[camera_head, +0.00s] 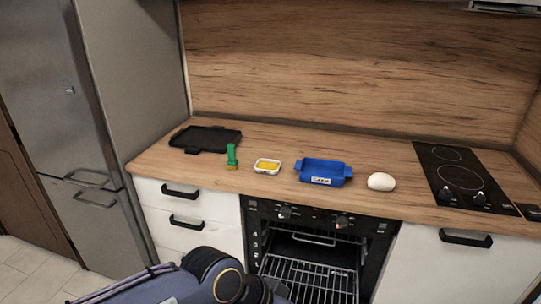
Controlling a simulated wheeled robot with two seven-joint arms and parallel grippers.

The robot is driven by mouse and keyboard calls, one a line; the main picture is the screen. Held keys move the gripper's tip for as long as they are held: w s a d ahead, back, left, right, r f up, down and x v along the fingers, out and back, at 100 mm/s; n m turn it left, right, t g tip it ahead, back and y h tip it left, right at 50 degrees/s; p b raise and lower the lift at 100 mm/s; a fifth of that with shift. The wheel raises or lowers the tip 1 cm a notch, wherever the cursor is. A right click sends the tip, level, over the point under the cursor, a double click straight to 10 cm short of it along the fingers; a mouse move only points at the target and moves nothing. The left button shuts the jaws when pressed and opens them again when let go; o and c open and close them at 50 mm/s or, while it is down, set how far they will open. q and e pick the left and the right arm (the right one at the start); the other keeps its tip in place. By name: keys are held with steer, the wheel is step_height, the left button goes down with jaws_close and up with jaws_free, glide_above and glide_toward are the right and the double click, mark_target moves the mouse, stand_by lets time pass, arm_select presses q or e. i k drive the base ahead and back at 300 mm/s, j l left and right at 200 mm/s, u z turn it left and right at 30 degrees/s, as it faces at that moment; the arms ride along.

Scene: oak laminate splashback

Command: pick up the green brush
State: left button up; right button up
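The green brush (231,154) stands upright on the wooden countertop, near its front edge, with a yellowish lower end. It is just right of a black tray and left of a small white dish. One of my arms shows at the bottom of the head view, low in front of the cabinets and well away from the brush. No gripper fingers are visible, so neither gripper shows here.
On the counter (290,138) are the black tray (205,139), the white dish with yellow contents (267,166), a blue baking dish (323,172), a white round object (381,181) and a black hob (462,178). The oven (312,262) below stands open with a rack showing. A fridge (100,120) is left.

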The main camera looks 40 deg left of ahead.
mark_target(232, 163)
steer(key=k+j+z, duration=0.1)
steer(key=j+z, duration=0.15)
steer(key=k+j+z, duration=0.1)
steer(key=j+z, duration=0.15)
steer(key=j, duration=0.2)
steer(key=k+j+z, duration=0.25)
steer(key=j+z, duration=0.2)
steer(key=j, duration=0.15)
steer(key=k+j, duration=0.25)
steer(key=j, duration=0.2)
steer(key=k+j+z, duration=0.15)
steer(key=j, duration=0.35)
steer(key=k+j, duration=0.3)
steer(key=j, duration=0.15)
steer(key=k+j+z, duration=0.1)
steer(key=k+j, duration=0.15)
steer(key=j, duration=0.2)
steer(key=k+j+z, duration=0.1)
steer(key=k+j, duration=0.2)
steer(key=j, duration=0.15)
steer(key=i+j, duration=0.45)
steer(key=j, duration=0.15)
